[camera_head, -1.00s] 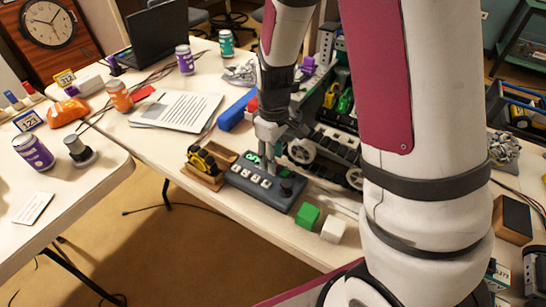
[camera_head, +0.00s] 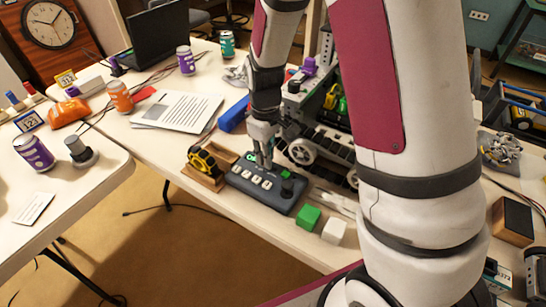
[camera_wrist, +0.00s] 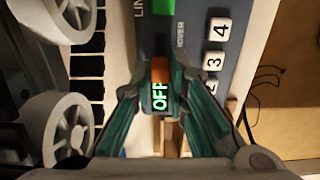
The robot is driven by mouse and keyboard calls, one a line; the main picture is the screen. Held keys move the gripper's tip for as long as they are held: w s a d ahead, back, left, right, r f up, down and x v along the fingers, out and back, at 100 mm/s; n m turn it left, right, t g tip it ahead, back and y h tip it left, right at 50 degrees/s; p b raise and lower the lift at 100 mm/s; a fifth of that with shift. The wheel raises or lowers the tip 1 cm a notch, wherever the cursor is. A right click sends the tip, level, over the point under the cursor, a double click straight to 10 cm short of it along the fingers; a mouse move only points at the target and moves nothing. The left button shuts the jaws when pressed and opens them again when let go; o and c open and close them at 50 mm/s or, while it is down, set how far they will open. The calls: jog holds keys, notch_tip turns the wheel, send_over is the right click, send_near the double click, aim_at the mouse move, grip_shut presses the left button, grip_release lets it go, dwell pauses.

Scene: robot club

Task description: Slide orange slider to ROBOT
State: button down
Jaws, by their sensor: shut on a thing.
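The grey control box (camera_head: 262,190) lies on the near edge of the long table, with a row of white numbered buttons and a dark knob. My gripper (camera_head: 264,160) reaches down onto its back part. In the wrist view my gripper (camera_wrist: 160,86) has its teal fingers closed on the orange slider (camera_wrist: 160,70). A display with green "OFF" (camera_wrist: 159,98) shows between the fingers. The slider is hidden by the fingers in the head view.
A wooden tray with a yellow toy (camera_head: 203,160) stands left of the box. A green cube (camera_head: 308,217) and a white cube (camera_head: 333,231) lie to its right. A wheeled robot chassis (camera_head: 325,150) stands close behind. A blue block (camera_head: 233,114) lies behind the tray.

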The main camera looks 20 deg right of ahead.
jog(key=c, duration=1.6)
grip_release()
jog(key=shift+w+a, duration=0.15)
jog(key=shift+w, duration=0.15)
jog(key=shift+o, duration=0.2)
jog(key=shift+s, duration=0.1)
jog(key=shift+r, duration=0.1)
notch_tip(320, 180, up, 12)
jog(key=s+d+r+m+t+p, duration=0.1)
jog(key=s+r+m+t+p, duration=0.1)
jog(key=s+r, duration=0.8)
jog(key=s+r+m+t+p, duration=0.2)
jog(key=s+r+m+p, duration=0.3)
jog(key=s+r, duration=0.5)
jog(key=s+p, duration=0.2)
jog(key=s, duration=0.5)
jog(key=shift+s+d+r, duration=0.2)
jog(key=shift+d+r, duration=0.05)
jog(key=shift+d, duration=0.1)
